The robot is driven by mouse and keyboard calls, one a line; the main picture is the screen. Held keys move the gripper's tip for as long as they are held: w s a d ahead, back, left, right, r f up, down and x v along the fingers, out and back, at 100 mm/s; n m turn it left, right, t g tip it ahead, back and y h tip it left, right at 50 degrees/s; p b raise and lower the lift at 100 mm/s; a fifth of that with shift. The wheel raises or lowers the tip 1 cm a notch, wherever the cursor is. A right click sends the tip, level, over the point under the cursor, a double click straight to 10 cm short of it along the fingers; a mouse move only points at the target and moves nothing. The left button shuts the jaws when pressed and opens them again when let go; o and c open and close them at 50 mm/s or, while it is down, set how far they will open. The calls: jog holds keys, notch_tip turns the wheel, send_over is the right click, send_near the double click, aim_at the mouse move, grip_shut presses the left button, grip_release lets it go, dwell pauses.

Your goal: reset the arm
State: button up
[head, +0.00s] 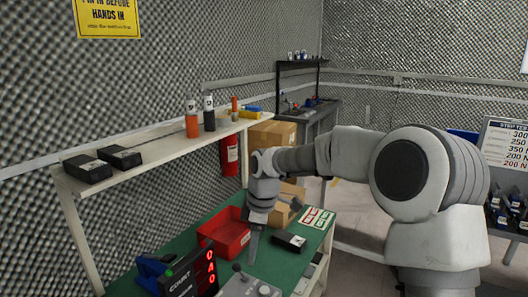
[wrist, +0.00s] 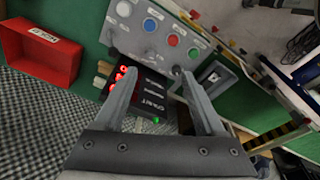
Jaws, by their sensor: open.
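My arm (head: 330,150) reaches from the right over the green workbench (head: 185,238), with its forearm roughly level and its wrist bent down. My gripper (head: 253,246) points down beside the red tray (head: 228,236), at the tray's right. In the wrist view my gripper (wrist: 157,72) shows two fingers standing apart. No object is held between them. Beyond the fingers are a grey control panel (wrist: 160,45) with coloured buttons and a black counter box (wrist: 152,97) with red lit digits. I cannot tell whether the fingertips touch anything.
The counter box (head: 188,278) and a grey control box (head: 250,287) stand at the bench front. A black case (head: 289,242) lies right of my gripper. A shelf (head: 150,150) with bottles and black cases runs above the bench. Cardboard boxes (head: 272,133) stand behind.

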jog(key=s+d+r+m+t+h+p, duration=0.25)
jog(key=s+d+r+m, duration=0.65)
jog(key=s+r, duration=0.5)
jog(key=s+d+r+m+t+p, duration=0.1)
jog(key=s+d+r+m+p, duration=0.1)
jog(key=s+d+m, duration=0.2)
jog(key=s+d+r+m+t+p, duration=0.1)
jog(key=s+d+m+t+p, duration=0.1)
jog(key=s, duration=0.7)
jog(key=shift+s+d+r+m+y+p, duration=0.25)
jog(key=shift+d+r+m+y+p, duration=0.1)
jog(key=shift+d+m, duration=0.65)
jog(key=shift+a, duration=0.1)
jog(key=c, duration=0.4)
jog(key=shift+o, duration=0.2)
jog(key=shift+a, duration=0.15)
